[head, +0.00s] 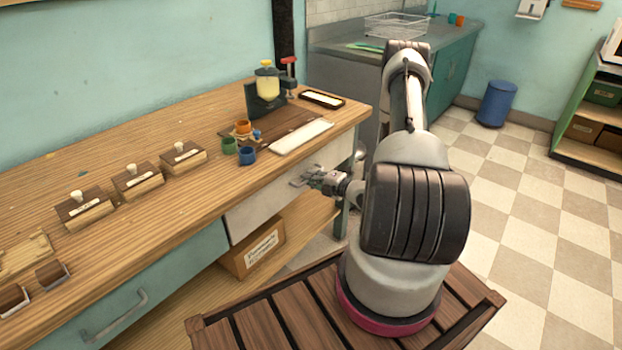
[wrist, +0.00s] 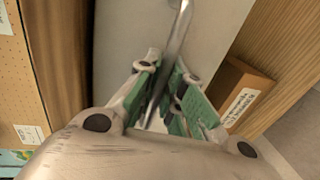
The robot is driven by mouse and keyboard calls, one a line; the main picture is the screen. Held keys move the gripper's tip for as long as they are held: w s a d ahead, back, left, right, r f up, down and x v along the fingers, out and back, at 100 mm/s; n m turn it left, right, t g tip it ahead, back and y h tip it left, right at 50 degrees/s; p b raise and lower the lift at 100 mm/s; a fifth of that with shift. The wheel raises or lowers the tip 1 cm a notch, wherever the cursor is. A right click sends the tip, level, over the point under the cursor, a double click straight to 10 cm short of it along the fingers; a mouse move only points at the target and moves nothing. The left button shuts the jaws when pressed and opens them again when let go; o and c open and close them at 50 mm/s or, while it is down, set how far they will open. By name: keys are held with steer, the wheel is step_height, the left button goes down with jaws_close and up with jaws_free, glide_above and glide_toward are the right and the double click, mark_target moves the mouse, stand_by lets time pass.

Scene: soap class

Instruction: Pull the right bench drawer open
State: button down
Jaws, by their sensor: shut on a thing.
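The right bench drawer (head: 262,207) has a pale grey-white front below the wooden bench top, and it looks about flush with the bench. Its metal bar handle (wrist: 180,35) runs between my fingers in the wrist view. My gripper (head: 306,181) is at the drawer front, shut on this handle. In the wrist view my gripper's (wrist: 166,80) green-padded fingers lie on both sides of the bar. The drawer front (wrist: 115,35) fills the space behind them. In the head view the fingers hide much of the handle.
A teal left drawer (head: 160,290) with its own handle (head: 118,315) is beside it. A cardboard box (head: 252,252) stands on the shelf below.

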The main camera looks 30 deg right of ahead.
steer(key=shift+s+d, duration=0.1)
steer(key=shift+s, duration=0.05)
steer(key=f+v, duration=0.2)
steer(key=v, duration=1.1)
steer(key=s+f+v, duration=0.1)
steer(key=f+v, duration=0.2)
steer(key=v, duration=1)
steer(key=shift+s+d+f, duration=0.2)
steer(key=shift+s+f, duration=0.05)
steer(key=shift+f, duration=0.05)
steer(key=c, duration=1.5)
jaws_free()
steer(key=v, duration=1.2)
